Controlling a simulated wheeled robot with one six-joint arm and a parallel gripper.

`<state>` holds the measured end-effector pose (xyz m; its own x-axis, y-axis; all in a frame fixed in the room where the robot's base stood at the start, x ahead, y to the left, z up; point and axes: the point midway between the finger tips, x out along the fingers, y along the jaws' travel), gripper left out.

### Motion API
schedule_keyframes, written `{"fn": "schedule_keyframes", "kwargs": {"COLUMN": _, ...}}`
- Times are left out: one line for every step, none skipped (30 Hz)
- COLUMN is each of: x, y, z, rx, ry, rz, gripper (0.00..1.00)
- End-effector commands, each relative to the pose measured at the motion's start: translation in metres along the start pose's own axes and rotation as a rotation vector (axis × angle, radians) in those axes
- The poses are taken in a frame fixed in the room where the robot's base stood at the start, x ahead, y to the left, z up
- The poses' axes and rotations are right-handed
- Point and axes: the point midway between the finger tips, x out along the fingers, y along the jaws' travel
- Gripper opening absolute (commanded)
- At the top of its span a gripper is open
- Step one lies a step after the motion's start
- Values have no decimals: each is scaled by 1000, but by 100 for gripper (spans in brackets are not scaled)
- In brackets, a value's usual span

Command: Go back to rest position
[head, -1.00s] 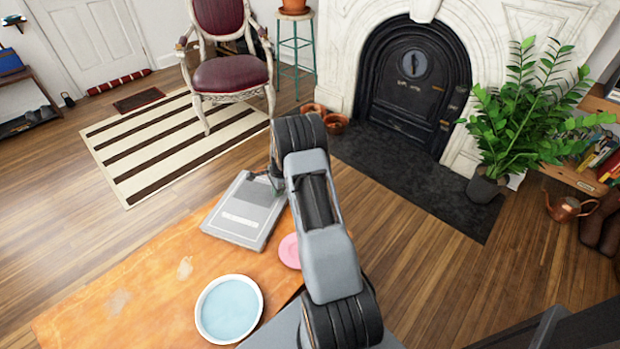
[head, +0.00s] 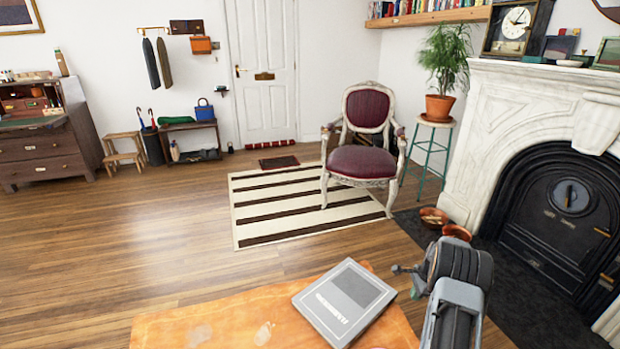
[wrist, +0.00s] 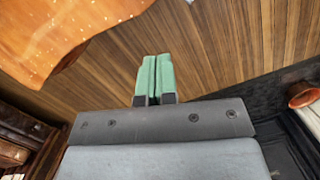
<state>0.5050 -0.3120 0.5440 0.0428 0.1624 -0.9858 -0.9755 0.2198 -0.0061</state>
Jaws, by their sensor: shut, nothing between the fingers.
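My gripper shows in the wrist view (wrist: 154,78) with its two green fingers together and nothing between them. It points at the wooden floor, with the orange table's edge off to its upper left. In the head view my arm stands at the lower right, beside the table's right edge; the gripper itself is mostly hidden behind the arm there.
An orange table (head: 215,325) fills the bottom of the head view and bears a grey book (head: 344,302). A red chair (head: 368,160) stands on a striped rug (head: 285,212). The black fireplace (head: 560,215) is at the right. Open wooden floor (head: 130,235) lies to the left.

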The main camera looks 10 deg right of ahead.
Motion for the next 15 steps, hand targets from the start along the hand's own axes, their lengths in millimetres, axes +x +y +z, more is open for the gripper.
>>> {"fn": "schedule_keyframes", "kwargs": {"x": 0, "y": 0, "z": 0, "rx": -17, "ry": 0, "rz": 0, "gripper": 0}}
{"fn": "schedule_keyframes", "kwargs": {"x": 0, "y": 0, "z": 0, "rx": -33, "ry": 0, "rz": 0, "gripper": 0}}
{"fn": "schedule_keyframes", "kwargs": {"x": 0, "y": 0, "z": 0, "rx": -64, "ry": 1, "rz": 1, "gripper": 0}}
{"fn": "schedule_keyframes", "kwargs": {"x": 0, "y": 1, "z": 0, "rx": -94, "ry": 1, "rz": 3, "gripper": 0}}
{"fn": "schedule_keyframes", "kwargs": {"x": 3, "y": 4, "z": 1, "rx": -129, "ry": -1, "rz": 13, "gripper": 0}}
{"fn": "schedule_keyframes", "kwargs": {"x": 10, "y": 14, "z": 3, "rx": -181, "ry": -11, "rz": 39, "gripper": 0}}
{"fn": "schedule_keyframes", "kwargs": {"x": 17, "y": 24, "z": 6, "rx": -223, "ry": -23, "rz": 64, "gripper": 0}}
{"fn": "schedule_keyframes", "kwargs": {"x": 19, "y": 34, "z": 9, "rx": -270, "ry": -33, "rz": 84, "gripper": 0}}
{"fn": "schedule_keyframes", "kwargs": {"x": 13, "y": 44, "z": 15, "rx": -335, "ry": -40, "rz": 102, "gripper": 0}}
{"fn": "schedule_keyframes", "kwargs": {"x": 4, "y": 50, "z": 22, "rx": -389, "ry": -42, "rz": 112, "gripper": 0}}
{"fn": "schedule_keyframes", "kwargs": {"x": -8, "y": 55, "z": 31, "rx": -443, "ry": -43, "rz": 120, "gripper": 0}}
{"fn": "schedule_keyframes", "kwargs": {"x": -22, "y": 60, "z": 42, "rx": -508, "ry": -44, "rz": 128, "gripper": 0}}
{"fn": "schedule_keyframes", "kwargs": {"x": -33, "y": 64, "z": 50, "rx": -555, "ry": -43, "rz": 133, "gripper": 0}}
{"fn": "schedule_keyframes", "kwargs": {"x": -44, "y": 68, "z": 59, "rx": -602, "ry": -42, "rz": 138, "gripper": 0}}
{"fn": "schedule_keyframes", "kwargs": {"x": -60, "y": 74, "z": 70, "rx": -663, "ry": -40, "rz": 144, "gripper": 0}}
